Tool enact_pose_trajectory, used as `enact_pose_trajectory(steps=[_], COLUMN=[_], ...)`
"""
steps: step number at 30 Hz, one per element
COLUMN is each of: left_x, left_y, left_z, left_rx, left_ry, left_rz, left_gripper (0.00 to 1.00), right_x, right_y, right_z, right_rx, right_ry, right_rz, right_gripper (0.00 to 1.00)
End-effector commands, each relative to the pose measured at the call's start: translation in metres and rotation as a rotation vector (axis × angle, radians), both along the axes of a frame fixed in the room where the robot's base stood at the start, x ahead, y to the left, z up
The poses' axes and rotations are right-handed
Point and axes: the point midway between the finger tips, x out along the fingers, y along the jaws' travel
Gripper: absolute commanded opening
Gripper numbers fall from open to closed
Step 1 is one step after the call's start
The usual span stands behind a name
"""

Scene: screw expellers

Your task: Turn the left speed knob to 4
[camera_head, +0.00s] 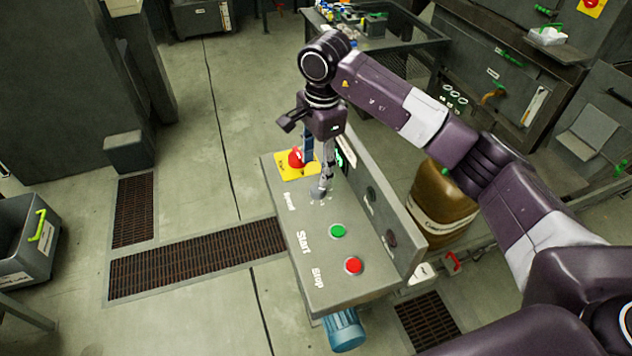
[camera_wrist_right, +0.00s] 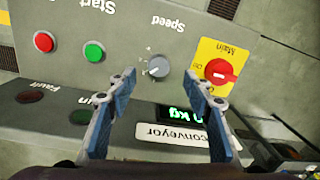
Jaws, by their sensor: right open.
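The speed knob (camera_wrist_right: 158,67) is a small grey round dial with a scale around it, beside the printed word Speed on a grey control panel (camera_wrist_right: 130,50). In the right wrist view the knob appears between my two fingertips. My right gripper (camera_wrist_right: 160,78) is open, pointing at the panel, with nothing held. I cannot tell whether the fingers touch the knob. I cannot read its setting. My left gripper is not in view.
A red main switch on a yellow plate (camera_wrist_right: 220,70) sits close to the right finger. Green start (camera_wrist_right: 94,52) and red stop (camera_wrist_right: 43,42) buttons lie on the other side. A raised back panel (camera_head: 376,200) with lamps and a lit display stands behind the knob.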

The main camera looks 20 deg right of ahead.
Motion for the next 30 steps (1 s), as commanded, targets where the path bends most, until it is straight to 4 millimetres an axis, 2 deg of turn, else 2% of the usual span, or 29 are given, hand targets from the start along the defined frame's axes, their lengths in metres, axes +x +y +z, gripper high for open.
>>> enact_pose_trajectory(steps=[5,12,16,20,27,30], left_x=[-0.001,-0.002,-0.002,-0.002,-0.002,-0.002], left_y=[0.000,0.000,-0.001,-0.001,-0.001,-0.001], left_z=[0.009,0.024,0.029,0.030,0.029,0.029], left_rx=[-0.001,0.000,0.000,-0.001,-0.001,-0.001], left_ry=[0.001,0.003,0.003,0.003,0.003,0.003], left_rz=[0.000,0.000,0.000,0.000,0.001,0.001], left_gripper=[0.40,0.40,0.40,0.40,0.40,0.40], right_x=[0.000,0.002,0.004,0.004,0.005,0.005], right_y=[-0.006,-0.005,-0.004,-0.004,-0.004,-0.004], right_z=[-0.014,-0.052,-0.067,-0.075,-0.076,-0.076], right_rx=[-0.021,-0.019,-0.018,-0.017,-0.017,-0.017], right_ry=[0.008,0.008,0.005,0.004,0.003,0.003], right_rz=[-0.001,-0.003,-0.002,-0.001,-0.001,-0.001], right_gripper=[0.47,0.47,0.47,0.47,0.47,0.37])
